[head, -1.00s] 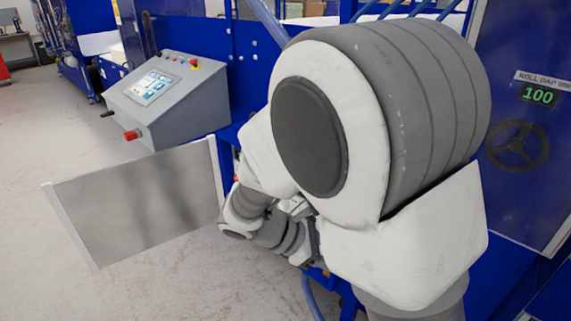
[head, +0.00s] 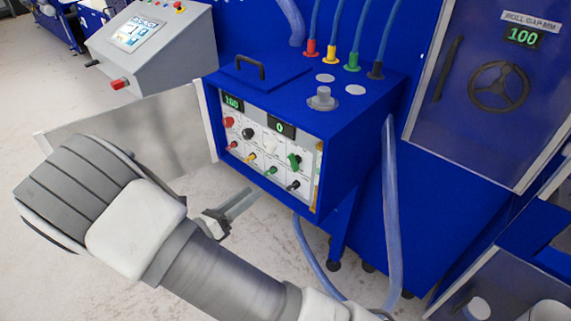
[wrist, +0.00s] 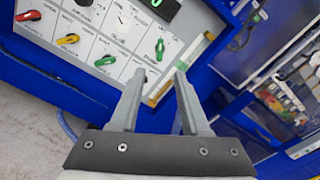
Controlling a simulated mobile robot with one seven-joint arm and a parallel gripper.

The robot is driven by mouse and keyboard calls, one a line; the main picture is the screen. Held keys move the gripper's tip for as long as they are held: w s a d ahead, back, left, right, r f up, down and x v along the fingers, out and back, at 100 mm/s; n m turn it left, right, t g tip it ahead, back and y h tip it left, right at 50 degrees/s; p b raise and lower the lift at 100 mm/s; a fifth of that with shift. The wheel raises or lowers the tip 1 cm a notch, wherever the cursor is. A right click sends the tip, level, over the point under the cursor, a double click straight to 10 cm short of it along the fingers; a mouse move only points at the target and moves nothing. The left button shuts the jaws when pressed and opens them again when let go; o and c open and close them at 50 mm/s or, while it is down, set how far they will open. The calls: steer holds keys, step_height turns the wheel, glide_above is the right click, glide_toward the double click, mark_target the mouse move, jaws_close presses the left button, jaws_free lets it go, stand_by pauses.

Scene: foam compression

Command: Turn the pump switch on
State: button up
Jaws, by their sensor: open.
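The control panel (head: 262,139) is the white front of a blue box, with red, black, white and green knobs and a row of small coloured handles. I cannot read which control is the pump switch. A green knob (head: 294,160) is at the panel's right; it also shows in the wrist view (wrist: 160,50). A lower green handle (wrist: 105,60) and a yellow handle (wrist: 67,39) are left of it. My gripper (head: 247,200) is below and in front of the panel. In the wrist view its fingers (wrist: 160,74) are apart and empty, pointing toward the panel's lower right edge.
An open panel door (head: 150,135) stands left of the box. Blue hoses (head: 390,210) hang at its right and below. A grey console (head: 160,45) is at the back left. A handwheel door (head: 498,86) is at the right. Floor is clear below the panel.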

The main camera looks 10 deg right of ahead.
mark_target(290, 163)
steer(key=x, duration=1.4)
steer(key=shift+w+d+p, duration=0.1)
steer(key=shift+d+p, duration=0.1)
steer(key=shift+p, duration=0.15)
jaws_close()
